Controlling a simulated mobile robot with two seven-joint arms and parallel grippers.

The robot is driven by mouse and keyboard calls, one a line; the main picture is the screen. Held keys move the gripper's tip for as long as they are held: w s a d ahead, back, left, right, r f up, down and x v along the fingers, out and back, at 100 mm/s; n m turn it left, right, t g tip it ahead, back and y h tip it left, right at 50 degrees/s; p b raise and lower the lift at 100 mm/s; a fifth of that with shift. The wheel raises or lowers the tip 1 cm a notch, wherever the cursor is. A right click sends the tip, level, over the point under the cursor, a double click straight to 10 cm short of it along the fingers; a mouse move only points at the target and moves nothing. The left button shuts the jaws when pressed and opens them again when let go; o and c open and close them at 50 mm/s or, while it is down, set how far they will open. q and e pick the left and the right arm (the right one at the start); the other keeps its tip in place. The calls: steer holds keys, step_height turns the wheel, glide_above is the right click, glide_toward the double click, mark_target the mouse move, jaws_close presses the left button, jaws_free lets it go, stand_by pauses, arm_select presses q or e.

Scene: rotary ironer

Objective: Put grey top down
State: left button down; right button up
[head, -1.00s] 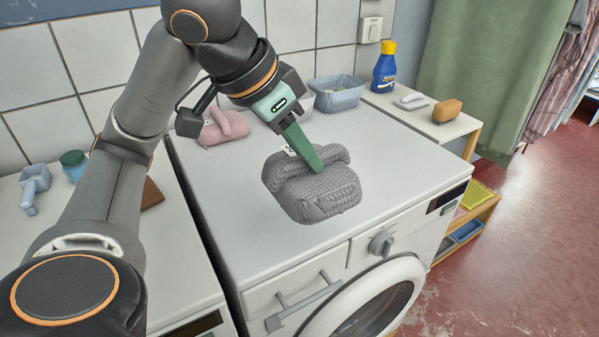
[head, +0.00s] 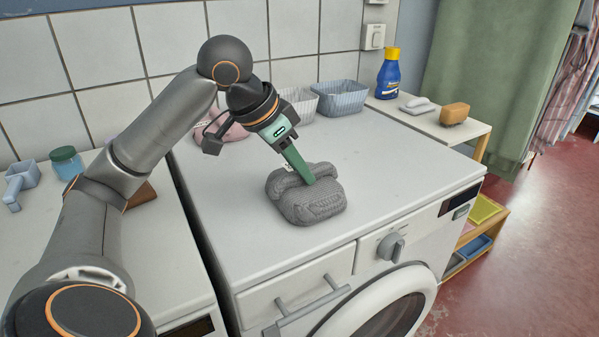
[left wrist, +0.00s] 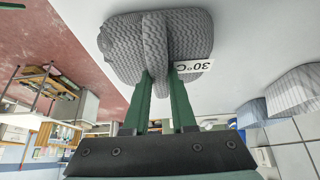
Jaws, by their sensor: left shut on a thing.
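The grey top (head: 308,200) is a folded, knitted bundle on the white top of the washing machine (head: 400,150), near the front left. My left gripper (head: 306,178) comes down on it from above and is shut on the grey top. In the left wrist view the green fingers (left wrist: 160,85) pinch a raised fold of the grey top (left wrist: 120,45), and a white tag reading 30°C (left wrist: 195,66) sticks out beside them. I cannot tell whether the underside of the top touches the surface everywhere. My right gripper is not in view.
A pink folded garment (head: 232,132) lies behind my left gripper. A blue basket (head: 341,98) and a paler basket (head: 300,103) stand along the back. A blue bottle (head: 388,75) stands on the side shelf. The right part of the machine top is clear.

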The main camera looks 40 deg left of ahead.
arm_select(q)
steer(key=shift+f, duration=0.1)
steer(key=c, duration=0.7)
jaws_free()
steer(key=shift+c, duration=0.2)
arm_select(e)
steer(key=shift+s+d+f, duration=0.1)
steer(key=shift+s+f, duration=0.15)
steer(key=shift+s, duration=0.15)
arm_select(q)
steer(key=shift+r, duration=0.35)
steer(key=p+v, duration=0.4)
steer(key=v, duration=0.7)
steer(key=shift+s+r, duration=0.25)
steer(key=shift+r, duration=0.05)
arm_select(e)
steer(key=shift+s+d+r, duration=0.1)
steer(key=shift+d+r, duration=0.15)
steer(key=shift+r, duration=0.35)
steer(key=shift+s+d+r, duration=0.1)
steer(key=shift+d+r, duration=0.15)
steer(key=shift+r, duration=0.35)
arm_select(q)
steer(key=shift+a, duration=0.1)
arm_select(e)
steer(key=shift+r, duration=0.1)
